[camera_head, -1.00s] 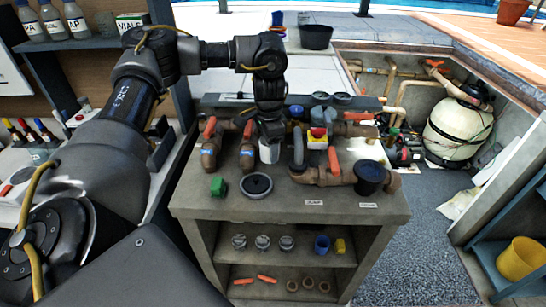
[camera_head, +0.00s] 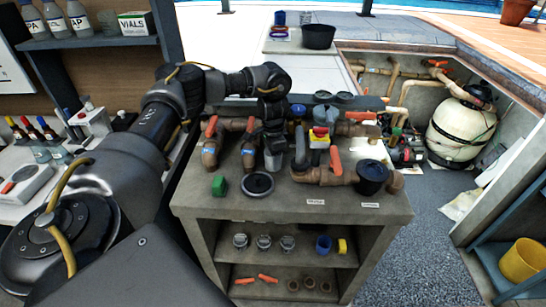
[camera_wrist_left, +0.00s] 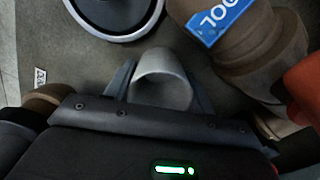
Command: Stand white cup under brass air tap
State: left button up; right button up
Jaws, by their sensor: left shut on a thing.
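The white cup (camera_head: 272,161) is near the middle of the bench top in the head view, behind the black ring. My left gripper (camera_head: 273,148) points down and is shut on it. In the left wrist view the cup (camera_wrist_left: 165,62) shows as a pale ring between the two fingers of the gripper (camera_wrist_left: 163,88). I cannot tell whether its base touches the bench. I cannot pick out the brass air tap for certain among the brown pipes and valves. My right gripper is not in view.
Brown pipes with orange handles (camera_head: 211,128) stand left of the cup. A yellow box with a red button (camera_head: 320,139) and a pipe with a black cap (camera_head: 371,176) are to its right.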

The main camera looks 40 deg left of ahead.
pick_arm(q)
jog(key=shift+d, duration=0.1)
jog(key=o, duration=1)
jog(key=shift+f, duration=0.1)
jog(key=shift+c, duration=0.2)
notch_tip(320, 180, up, 12)
jog(key=p, duration=0.1)
jog(key=shift+r, duration=0.25)
